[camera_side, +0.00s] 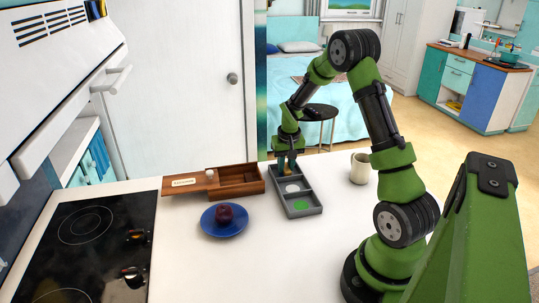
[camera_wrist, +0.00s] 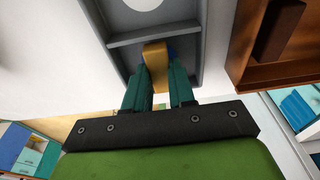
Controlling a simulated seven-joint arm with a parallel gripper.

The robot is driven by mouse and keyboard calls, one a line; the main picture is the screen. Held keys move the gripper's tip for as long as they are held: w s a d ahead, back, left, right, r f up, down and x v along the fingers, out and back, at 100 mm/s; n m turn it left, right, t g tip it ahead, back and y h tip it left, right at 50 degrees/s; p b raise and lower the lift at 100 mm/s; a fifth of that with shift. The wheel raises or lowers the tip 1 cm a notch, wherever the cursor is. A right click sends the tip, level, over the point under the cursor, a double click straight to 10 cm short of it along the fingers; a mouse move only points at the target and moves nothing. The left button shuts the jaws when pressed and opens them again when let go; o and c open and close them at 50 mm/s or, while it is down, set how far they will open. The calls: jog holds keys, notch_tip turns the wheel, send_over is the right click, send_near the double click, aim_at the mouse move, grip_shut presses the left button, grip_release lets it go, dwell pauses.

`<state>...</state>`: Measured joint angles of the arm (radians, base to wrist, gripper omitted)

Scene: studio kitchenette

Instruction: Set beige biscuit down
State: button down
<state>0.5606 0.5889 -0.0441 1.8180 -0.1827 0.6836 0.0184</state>
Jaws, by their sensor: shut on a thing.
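The beige biscuit (camera_wrist: 155,60) is a tan piece held between the teal fingertips of my gripper (camera_wrist: 157,82). In the side view, my gripper (camera_side: 288,164) points down at the far compartment of the grey divided tray (camera_side: 300,213). The tray also shows in the wrist view (camera_wrist: 125,39). The biscuit is over or inside that far compartment; whether it touches the floor cannot be told. A bit of blue shows beside it. The middle compartment holds a white round patch (camera_side: 292,188), and the near one a green patch (camera_side: 301,206).
A wooden box (camera_side: 240,193) with its lid (camera_side: 195,187) slid left stands left of the tray. A blue plate (camera_side: 211,230) with a dark red fruit (camera_side: 225,212) is in front of it. A cream mug (camera_side: 360,169) stands to the right. A black hob (camera_side: 85,250) lies at left.

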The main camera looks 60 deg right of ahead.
aim_at(287, 171)
jog(key=shift+f, duration=0.4)
jog(key=shift+f, duration=0.15)
jog(key=c, duration=0.9)
grip_release()
jog(key=shift+c, duration=0.2)
notch_tip(287, 171, up, 12)
jog(key=s+a, duration=0.1)
jog(key=s+a+r+n+t, duration=0.1)
jog(key=s+a+r+t, duration=0.1)
jog(key=a+r, duration=0.45)
jog(key=s+a+r+n+t, duration=0.1)
jog(key=a+r, duration=0.2)
jog(key=a, duration=0.7)
jog(key=s+a+r+n+t+y, duration=0.2)
jog(key=s+a+n+t+y, duration=0.1)
jog(key=s+a, duration=0.6)
jog(key=a, duration=0.2)
jog(key=shift+s+a, duration=0.35)
